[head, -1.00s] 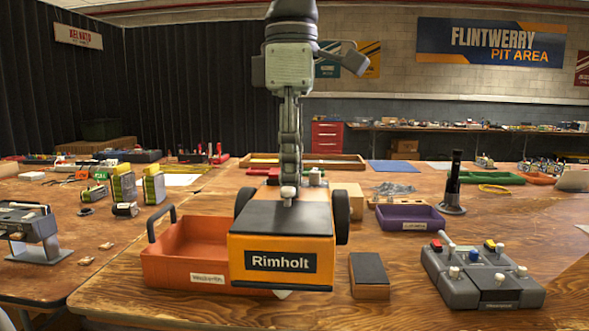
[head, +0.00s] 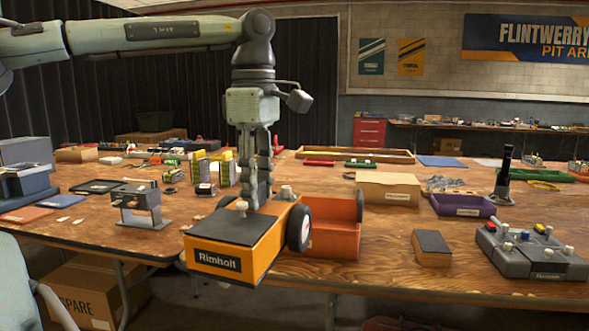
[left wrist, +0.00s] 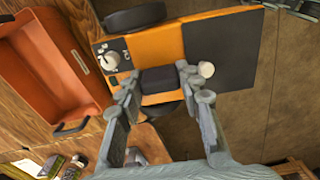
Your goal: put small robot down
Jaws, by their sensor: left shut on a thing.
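The small robot (head: 222,262) is an orange box with a black top, dark wheels and a "Rimholt" label on its front. My left gripper (head: 262,203) is above it, shut on it. In the left wrist view, the fingers of the gripper (left wrist: 160,88) straddle a dark block on top of the small robot (left wrist: 165,40). The small robot hangs tilted near the table's front edge, covering part of the orange tray (head: 335,243) behind it. Its underside is hidden. My right gripper is not in view.
The wooden table (head: 385,275) has free room in front of the purple bin (head: 462,206). A dark-topped block (head: 432,249) and a grey control box (head: 530,255) stand at right. A small grey stand (head: 137,205) is at left. The floor shows below the table edge.

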